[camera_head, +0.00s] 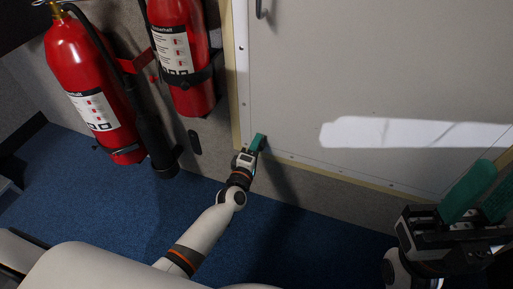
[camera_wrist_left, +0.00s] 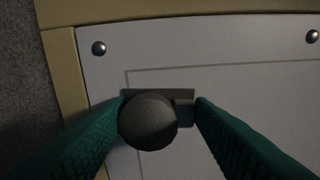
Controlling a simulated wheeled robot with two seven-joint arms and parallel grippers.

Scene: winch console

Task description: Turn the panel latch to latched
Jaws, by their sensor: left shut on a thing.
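The panel latch (camera_wrist_left: 148,122) shows in the left wrist view as a dark round knob in front of a flat grey bar, low on the pale panel near its corner. The bar lies level across that picture. My left gripper (camera_head: 259,140) is at the panel's lower left corner in the head view, where it hides the latch. In the left wrist view its green fingers (camera_wrist_left: 160,118) are on both sides of the knob, shut on it. My right gripper (camera_head: 496,180) is at the right edge, its green fingers apart, with nothing seen between them.
The pale panel (camera_head: 340,70) has a tan frame and screws (camera_wrist_left: 98,48) along its edge. A handle (camera_head: 261,9) is at its top. Two red fire extinguishers (camera_head: 75,60) (camera_head: 172,15) hang left of the panel. Blue carpet (camera_head: 110,220) lies below.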

